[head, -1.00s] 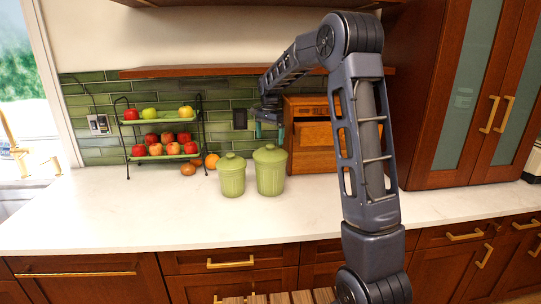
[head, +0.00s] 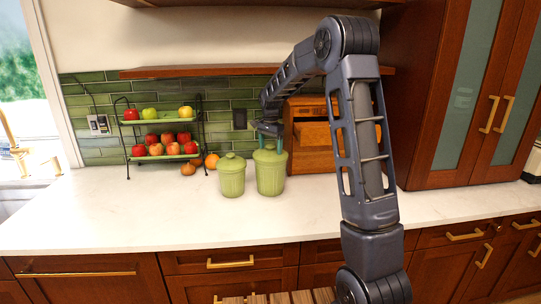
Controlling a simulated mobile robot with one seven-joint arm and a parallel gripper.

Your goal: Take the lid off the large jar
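The large jar (head: 270,178) is green and ribbed. It stands upright on the white counter. Its green lid (head: 269,155) sits on top of it. My gripper (head: 269,143) points down at the lid, with its teal fingers spread to either side of the lid's knob. The fingers look apart, and the knob is mostly hidden between them. I cannot tell whether the fingers touch the lid. A smaller green jar (head: 232,181) with its own lid stands close on the left.
A wooden bread box (head: 310,158) stands just right of and behind the large jar. A two-tier fruit rack (head: 160,152) is at the left, with loose fruit (head: 212,161) beside it. A wooden shelf (head: 200,71) runs above. The front of the counter (head: 150,215) is clear.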

